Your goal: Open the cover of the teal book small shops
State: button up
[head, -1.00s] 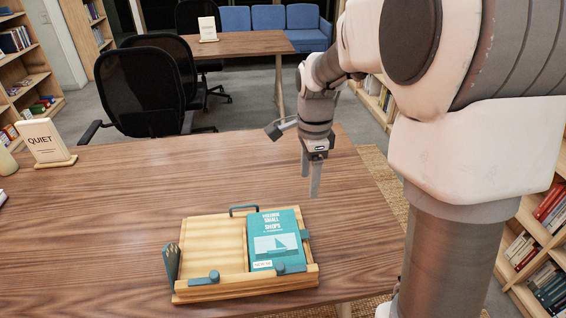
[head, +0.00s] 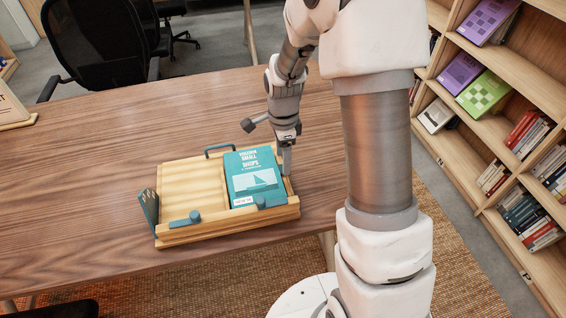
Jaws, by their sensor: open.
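The teal book (head: 254,178) titled Small Shops lies with its cover closed in the right half of a wooden book stand (head: 192,187) on the table. My gripper (head: 286,160) points down at the book's right edge, near its upper right side. Its fingertips overlap the edge of the stand in this view, and I cannot tell whether they touch the book. The gripper is open, though its two fingers are hard to tell apart from here.
The stand has teal-grey clips (head: 185,219) at its front and a dark teal holder (head: 149,207) on its left. Bookshelves (head: 500,130) stand at the right. A black chair (head: 100,45) is behind the table.

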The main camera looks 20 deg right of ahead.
jog(key=shift+f, duration=0.9)
jog(key=shift+c, duration=0.3)
grip_shut()
dwell(0.6)
